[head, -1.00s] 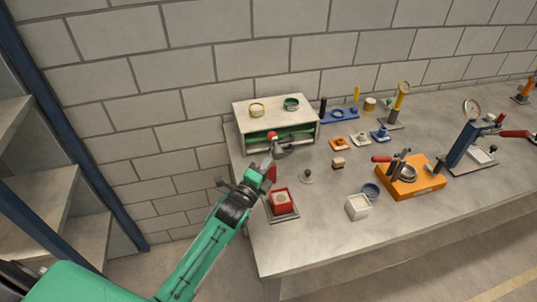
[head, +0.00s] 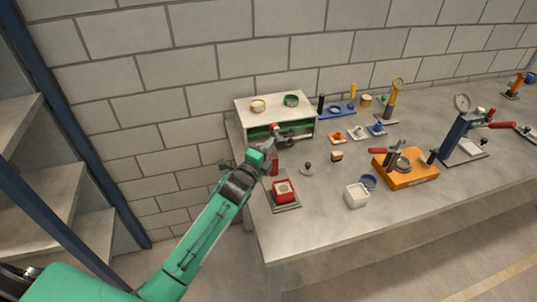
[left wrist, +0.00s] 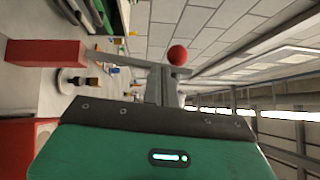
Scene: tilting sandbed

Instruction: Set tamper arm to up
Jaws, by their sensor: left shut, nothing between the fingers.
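The tamper arm looks like a thin grey bar (left wrist: 118,58) with a red ball knob (left wrist: 178,55) at its end. It rises from a red post (left wrist: 45,53), which shows in the head view (head: 274,166) behind a red box (head: 284,190) on a grey base. In the head view the knob (head: 274,127) stands above the post, before the shelf unit. The bar points mostly upward, slightly tilted. My left gripper (head: 283,141) is shut and empty, its fingers (left wrist: 162,82) close beside the bar near the knob; I cannot tell whether they touch. My right gripper is out of view.
A shelf unit (head: 273,111) with two rings on top stands just behind. A round grey piece with a black knob (head: 308,168), a white box (head: 357,195) and an orange block (head: 412,179) lie to the right. The table's front middle is clear.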

